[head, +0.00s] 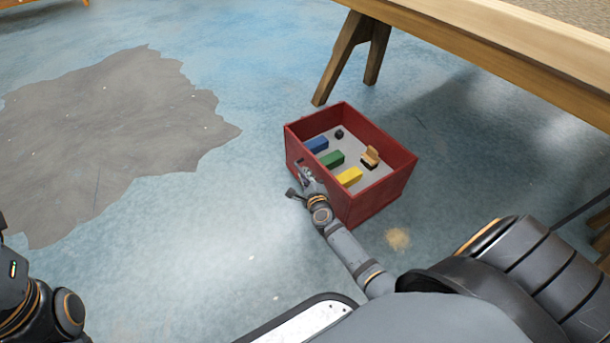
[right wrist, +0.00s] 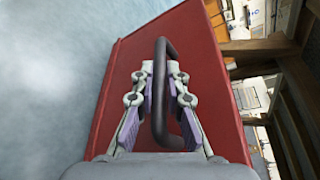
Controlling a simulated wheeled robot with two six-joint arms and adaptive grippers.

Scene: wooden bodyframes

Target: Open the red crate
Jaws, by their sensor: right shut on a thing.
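The red crate (head: 382,193) stands on the floor in the middle of the head view. Its top is uncovered and its inside shows; no lid is visible. In the right wrist view its red face (right wrist: 210,70) fills the middle and carries a dark curved handle (right wrist: 166,48). My right gripper (head: 304,174) is at the crate's near left side. In the wrist view its fingers (right wrist: 160,80) stand on both sides of the handle and are shut on it. Part of my left arm shows at the lower left edge; its gripper is out of the picture.
Inside the crate lie a blue block (head: 316,145), a green block (head: 332,159), a yellow block (head: 350,177), a wooden piece (head: 370,157) and a small dark piece (head: 339,134). A wooden table (head: 480,50) stands behind.

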